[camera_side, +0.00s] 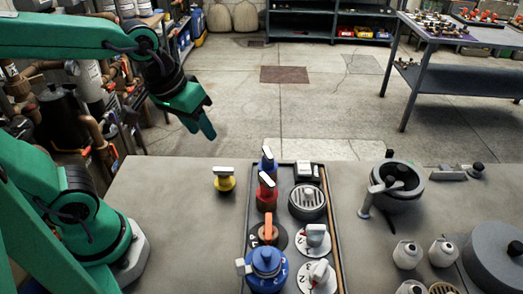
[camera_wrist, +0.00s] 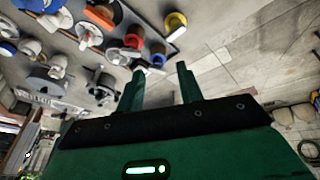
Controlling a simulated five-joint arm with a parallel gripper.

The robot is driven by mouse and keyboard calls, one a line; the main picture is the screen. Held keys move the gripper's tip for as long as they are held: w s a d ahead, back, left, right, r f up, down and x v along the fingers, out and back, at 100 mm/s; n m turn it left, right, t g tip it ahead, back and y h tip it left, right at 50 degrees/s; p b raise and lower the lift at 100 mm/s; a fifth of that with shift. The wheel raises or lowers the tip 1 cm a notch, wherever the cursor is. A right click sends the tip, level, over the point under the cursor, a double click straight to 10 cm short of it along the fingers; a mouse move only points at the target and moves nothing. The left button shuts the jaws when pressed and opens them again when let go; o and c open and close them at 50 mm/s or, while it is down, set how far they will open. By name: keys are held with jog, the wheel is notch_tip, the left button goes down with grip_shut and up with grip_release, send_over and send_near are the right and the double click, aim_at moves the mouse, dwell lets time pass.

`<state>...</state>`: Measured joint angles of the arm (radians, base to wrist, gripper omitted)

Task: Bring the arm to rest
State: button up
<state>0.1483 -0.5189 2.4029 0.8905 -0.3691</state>
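My gripper (camera_side: 207,118) hangs in the air above and behind the workbench (camera_side: 160,200), left of centre in the side view. Its green fingers point down and to the right. In the wrist view its two fingers (camera_wrist: 161,72) stand apart with nothing held between them. My upper arm is raised and my forearm reaches across the top left of the side view. No bench object touches the gripper.
A dark tray (camera_side: 248,222) holds several valves and knobs, including a blue valve (camera_side: 267,262) and a red one (camera_side: 267,190). A yellow valve (camera_side: 224,180) stands left of it. A grey pot (camera_side: 398,185) and white bottles (camera_side: 443,251) stand right. The bench's left part is clear.

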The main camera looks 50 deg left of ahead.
jog(key=shift+s+a+r+m+t+y, duration=0.1)
jog(key=shift+s+a+r+m+t, duration=0.15)
jog(key=shift+s+a+m, duration=0.3)
jog(key=shift+s+a+r+m+t+y, duration=0.1)
jog(key=shift+s+a+r+m+t, duration=0.15)
jog(key=shift+s+a, duration=0.45)
jog(key=shift+s+a+r+m+t+y, duration=0.1)
jog(key=shift+s+a+r+m+t, duration=0.1)
jog(key=shift+s+a+m, duration=0.4)
